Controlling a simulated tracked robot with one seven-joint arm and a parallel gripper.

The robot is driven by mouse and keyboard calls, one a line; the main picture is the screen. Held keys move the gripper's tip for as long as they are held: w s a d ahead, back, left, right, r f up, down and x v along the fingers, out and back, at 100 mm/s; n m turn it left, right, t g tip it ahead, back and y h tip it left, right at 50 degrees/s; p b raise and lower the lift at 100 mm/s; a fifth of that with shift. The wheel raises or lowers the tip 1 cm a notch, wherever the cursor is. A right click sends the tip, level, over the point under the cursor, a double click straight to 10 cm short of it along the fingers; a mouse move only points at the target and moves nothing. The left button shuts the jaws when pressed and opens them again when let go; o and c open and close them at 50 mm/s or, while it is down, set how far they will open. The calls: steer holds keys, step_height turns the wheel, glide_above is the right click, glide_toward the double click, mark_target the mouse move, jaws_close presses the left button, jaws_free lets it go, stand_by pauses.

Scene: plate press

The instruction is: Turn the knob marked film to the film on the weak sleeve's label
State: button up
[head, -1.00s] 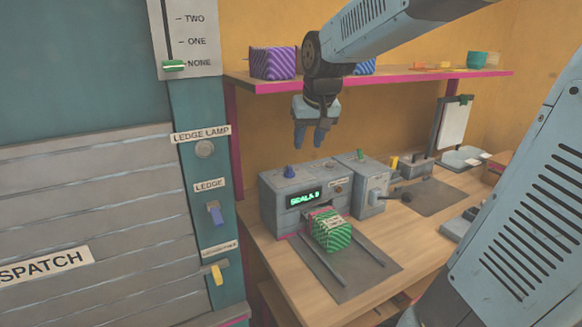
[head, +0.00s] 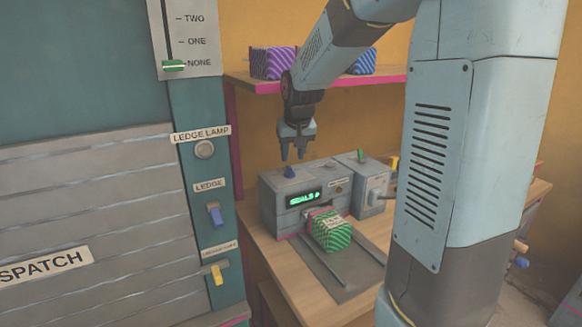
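A grey press box (head: 280,208) with a lit green display stands on the bench. I cannot read a film marking on either. A green striped sleeve (head: 330,234) with a pale label lies in front of the box; the label is too small to read. My gripper (head: 292,157) points down with its fingers apart and empty, just above the blue knob in the picture. The true gap to the knob is hard to judge.
A pink-edged shelf (head: 375,79) with striped packages (head: 272,64) is behind my arm. A teal panel (head: 188,107) with a lamp button and levers stands left, beside a shutter (head: 90,205). My arm hides much of the bench's right side.

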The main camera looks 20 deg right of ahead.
mark_target(291, 169)
steer(key=shift+x, duration=3.05)
steer(key=shift+c, duration=0.3)
jaws_close()
